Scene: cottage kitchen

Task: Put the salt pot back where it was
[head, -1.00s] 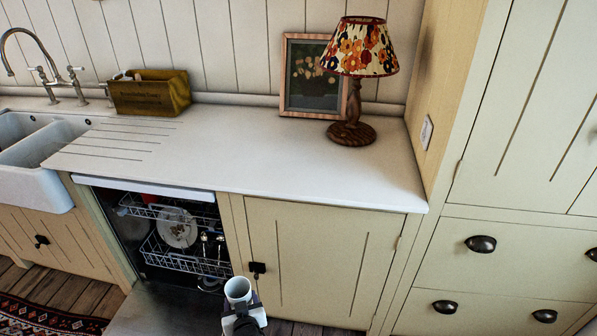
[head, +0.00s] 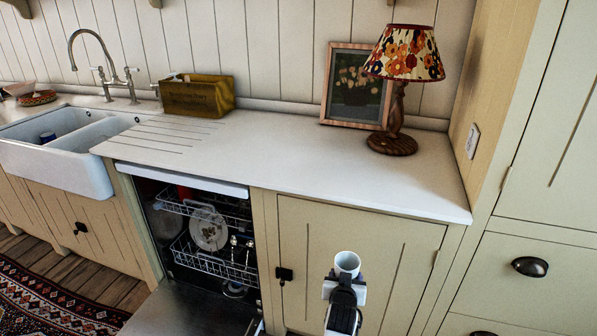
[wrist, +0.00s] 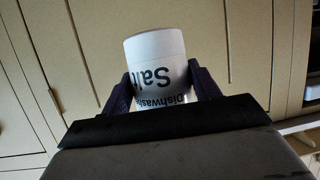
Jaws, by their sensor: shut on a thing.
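The salt pot (head: 347,262) is a white cylinder, open or hollow-looking at the top in the head view. In the wrist view the salt pot (wrist: 157,72) shows dark lettering, "Salt" and part of "Dishwasher", upside down in the picture. My gripper (head: 345,284) is shut on it, with dark fingers on both sides in the wrist view (wrist: 158,88). The pot is held in the air in front of the closed cream cupboard door, below the worktop's level. The pot's far side is hidden.
The white worktop (head: 290,165) has a wide clear stretch. A lamp (head: 397,95), a framed picture (head: 356,88) and a mustard-coloured box (head: 197,95) stand along its back. The dishwasher (head: 208,235) is open at left, its door lowered. A double sink (head: 70,160) lies farther left.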

